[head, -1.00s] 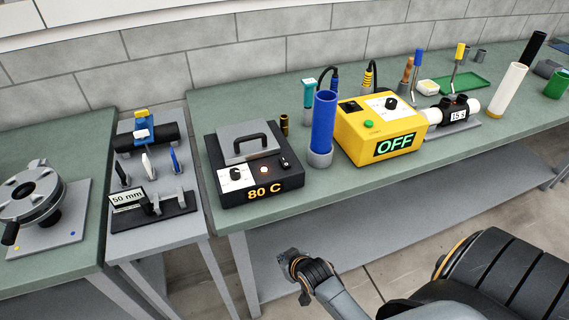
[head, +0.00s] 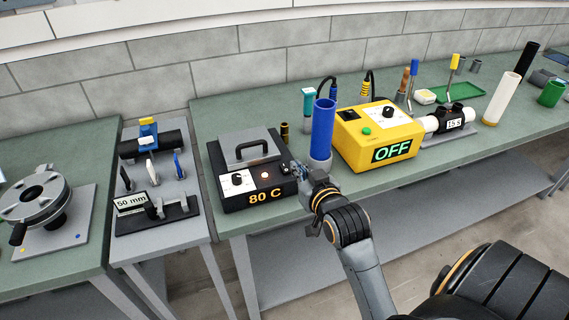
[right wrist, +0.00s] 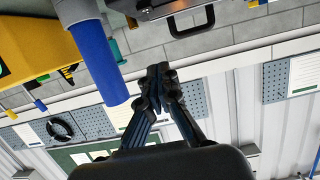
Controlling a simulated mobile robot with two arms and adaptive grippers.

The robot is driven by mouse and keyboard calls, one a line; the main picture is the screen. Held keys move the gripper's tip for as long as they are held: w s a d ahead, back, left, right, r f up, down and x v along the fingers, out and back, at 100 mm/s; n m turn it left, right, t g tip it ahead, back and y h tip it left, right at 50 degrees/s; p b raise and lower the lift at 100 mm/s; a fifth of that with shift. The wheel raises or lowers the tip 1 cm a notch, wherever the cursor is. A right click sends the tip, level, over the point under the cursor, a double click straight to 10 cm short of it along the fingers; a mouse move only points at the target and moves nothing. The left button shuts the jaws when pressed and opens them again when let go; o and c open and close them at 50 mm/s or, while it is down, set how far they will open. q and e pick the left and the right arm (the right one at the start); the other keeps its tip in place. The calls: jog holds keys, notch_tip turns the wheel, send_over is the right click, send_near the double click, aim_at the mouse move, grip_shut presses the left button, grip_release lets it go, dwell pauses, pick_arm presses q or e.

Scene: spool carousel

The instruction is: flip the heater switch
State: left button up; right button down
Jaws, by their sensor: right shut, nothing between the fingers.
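The heater (head: 238,200) is a black box with a grey lid and handle, a dial on a white plate (head: 238,183), a small glowing lamp (head: 264,175) and an amber "80 C" readout (head: 264,197). My right gripper (head: 293,170) is at the heater's right front corner, over the spot of the small switch, which it hides. I cannot tell whether it touches the switch. In the right wrist view, the gripper's fingers (right wrist: 158,78) are together with nothing between them, and part of the black heater (right wrist: 165,8) shows above. My left gripper is not in view.
A tall blue tube (head: 323,130) stands close beside the right gripper; it also shows in the right wrist view (right wrist: 102,62). A yellow box (head: 352,147) reading "OFF" stands right of it. A clamp stand reading "50 mm" (head: 130,203) is on the left table.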

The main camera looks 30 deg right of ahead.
jog(key=shift+w, duration=0.1)
jog(key=p, duration=0.2)
send_over(284, 169)
notch_tip(284, 169, down, 2)
jog(key=shift+w+d+f, duration=0.1)
jog(key=shift+f, duration=0.15)
notch_tip(284, 169, down, 3)
jog(key=shift+r+p, duration=0.1)
jog(key=shift+p, duration=0.3)
jog(key=shift+s+f, duration=0.2)
jog(key=shift+f, duration=0.5)
jog(key=shift+w+f+p, duration=0.15)
jog(key=shift+f+p, duration=0.1)
jog(key=shift+p, duration=0.15)
jog(key=shift+w+r+p, duration=0.1)
jog(key=shift+r+p, duration=0.1)
jog(key=shift+p, duration=0.3)
jog(key=shift+w+f+p, duration=0.1)
jog(key=shift+w+p, duration=0.05)
jog(key=shift+p, duration=0.15)
jog(key=shift+f, duration=0.2)
